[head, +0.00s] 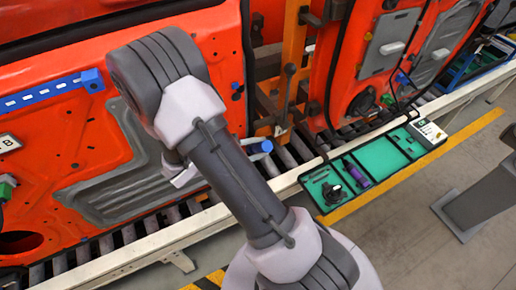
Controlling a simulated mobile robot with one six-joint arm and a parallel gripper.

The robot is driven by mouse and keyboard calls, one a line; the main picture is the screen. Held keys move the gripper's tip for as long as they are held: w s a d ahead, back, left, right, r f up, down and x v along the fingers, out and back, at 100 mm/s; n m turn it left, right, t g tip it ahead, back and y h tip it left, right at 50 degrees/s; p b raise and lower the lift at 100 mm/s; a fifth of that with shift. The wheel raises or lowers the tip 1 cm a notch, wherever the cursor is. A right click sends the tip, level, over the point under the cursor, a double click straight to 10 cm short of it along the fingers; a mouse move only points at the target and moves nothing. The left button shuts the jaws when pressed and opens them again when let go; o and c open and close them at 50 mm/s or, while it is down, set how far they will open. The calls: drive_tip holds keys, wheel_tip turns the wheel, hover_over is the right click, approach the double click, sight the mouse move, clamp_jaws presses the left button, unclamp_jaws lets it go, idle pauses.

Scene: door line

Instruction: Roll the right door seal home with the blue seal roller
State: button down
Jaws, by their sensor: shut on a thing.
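The blue seal roller (262,147) shows as a short blue cylinder just right of my forearm, low between the two orange doors. My gripper (247,143) is mostly hidden behind my forearm; only a pale bit shows beside the roller, and it is shut on the roller. A black seal line (333,70) runs down the left edge of the right orange door (350,62). Dark edging (247,45) also runs down the right edge of the left orange door (50,130). I cannot tell whether the roller touches a seal or how either seal is seated.
A roller conveyor with a pale rail (285,185) runs below the doors. A green tool tray (345,192) with dark and purple items hangs on its front side. A blue perforated strip (50,93) is on the left door. An orange post (293,60) stands between the doors. Grey floor lies right.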

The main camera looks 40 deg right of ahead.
drive_tip(key=shift+r+p, duration=11.35)
drive_tip(key=shift+r, duration=5.45)
drive_tip(key=s+a+b, duration=0.1)
drive_tip(key=s, duration=0.5)
drive_tip(key=shift+s+a+f, duration=0.15)
drive_tip(key=shift+s+a, duration=0.2)
drive_tip(key=shift+s, duration=0.05)
